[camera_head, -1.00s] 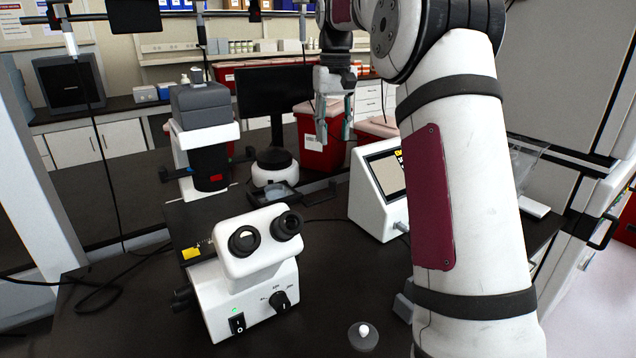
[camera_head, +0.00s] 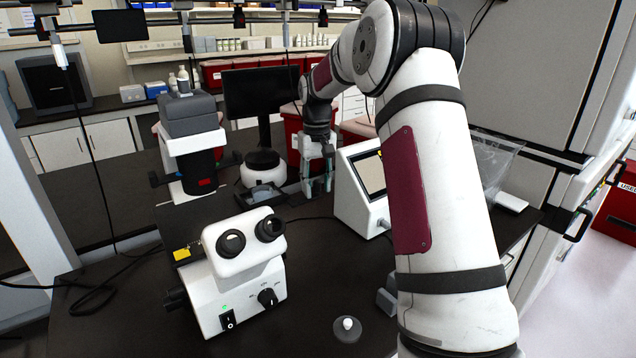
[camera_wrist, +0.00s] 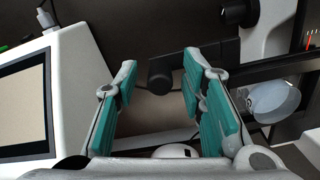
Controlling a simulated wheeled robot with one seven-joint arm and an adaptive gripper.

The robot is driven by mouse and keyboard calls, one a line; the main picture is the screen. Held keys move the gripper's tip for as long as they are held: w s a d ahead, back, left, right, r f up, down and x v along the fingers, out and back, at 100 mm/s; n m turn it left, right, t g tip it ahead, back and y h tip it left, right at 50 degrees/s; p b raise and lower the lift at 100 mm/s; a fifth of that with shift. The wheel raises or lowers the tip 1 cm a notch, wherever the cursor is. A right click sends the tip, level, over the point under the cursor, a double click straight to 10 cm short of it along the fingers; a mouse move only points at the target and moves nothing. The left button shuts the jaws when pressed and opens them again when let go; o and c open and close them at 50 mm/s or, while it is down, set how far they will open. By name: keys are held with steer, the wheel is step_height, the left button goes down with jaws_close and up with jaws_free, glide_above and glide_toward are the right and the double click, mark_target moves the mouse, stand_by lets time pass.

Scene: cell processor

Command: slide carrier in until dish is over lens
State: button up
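The white microscope (camera_head: 240,275) with two black eyepieces stands at the front left of the dark table. Behind it, a dark flat frame (camera_head: 278,200) with a pale clear part lies by the microscope stage; it looks like the carrier. In the wrist view a clear round dish (camera_wrist: 272,100) sits in a dark frame (camera_wrist: 292,128), right of my gripper. My gripper (camera_head: 319,190) points down just right of this frame. In the wrist view my gripper (camera_wrist: 158,80) is open and empty, its teal pads apart. A dark knob (camera_wrist: 160,76) shows between the fingertips; I cannot tell whether it touches them.
A white device with a screen (camera_head: 362,190) stands close on the right of my gripper; it also fills the wrist view's left side (camera_wrist: 45,90). A dark monitor (camera_head: 262,92) and red bins (camera_head: 290,125) are behind. A small round grey base with a white knob (camera_head: 347,328) lies in front.

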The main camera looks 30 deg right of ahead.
mark_target(265, 201)
steer(key=shift+c, duration=0.2)
jaws_close()
steer(key=a, duration=1.4)
steer(key=shift+s+a, duration=0.2)
steer(key=shift+a, duration=0.1)
steer(key=shift+o, duration=0.2)
jaws_free()
